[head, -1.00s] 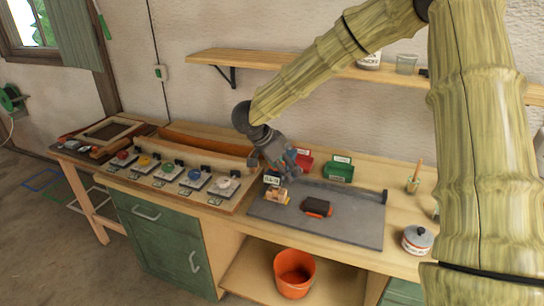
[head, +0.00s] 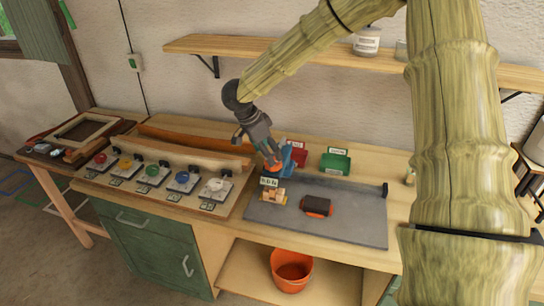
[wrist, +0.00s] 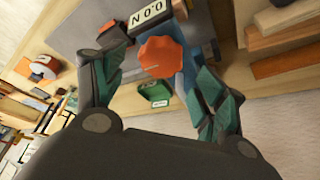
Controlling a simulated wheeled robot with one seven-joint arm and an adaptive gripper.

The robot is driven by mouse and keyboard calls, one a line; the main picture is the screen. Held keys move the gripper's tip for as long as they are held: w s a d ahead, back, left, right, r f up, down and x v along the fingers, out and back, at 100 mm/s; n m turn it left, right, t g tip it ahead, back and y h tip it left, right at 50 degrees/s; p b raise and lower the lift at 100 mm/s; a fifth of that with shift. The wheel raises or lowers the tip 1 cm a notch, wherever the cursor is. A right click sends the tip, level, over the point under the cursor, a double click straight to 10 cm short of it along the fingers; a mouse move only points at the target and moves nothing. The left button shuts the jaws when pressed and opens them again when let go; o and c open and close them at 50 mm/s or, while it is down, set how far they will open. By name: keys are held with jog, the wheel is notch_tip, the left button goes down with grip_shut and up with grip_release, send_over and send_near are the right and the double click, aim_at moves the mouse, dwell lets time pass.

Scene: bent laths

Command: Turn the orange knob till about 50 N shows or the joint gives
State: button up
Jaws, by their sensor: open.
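The orange knob (head: 274,168) sits on a blue fixture (head: 287,158) at the back left of the grey bench plate (head: 350,225). In the wrist view the knob (wrist: 162,55) is between my open fingers, with clearance visible on both sides. My gripper (head: 268,156) is above the knob and points down at it; contact is not visible.
A red bin (head: 297,151) and a green bin (head: 335,162) stand behind the plate. Several coloured knobs, such as a white one (head: 216,186), line the board at left. An orange bucket (head: 291,271) is below.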

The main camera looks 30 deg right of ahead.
jog(key=x, duration=0.3)
jog(key=shift+w+d+f+p, duration=0.1)
jog(key=shift+w+f+p, duration=0.1)
jog(key=shift+p, duration=0.15)
jog(key=shift+s+d+f, duration=0.15)
jog(key=shift+s, duration=0.2)
jog(key=shift+w+f, duration=0.3)
jog(key=shift+s+r, duration=0.1)
jog(key=shift+s, duration=0.1)
jog(key=c, duration=1)
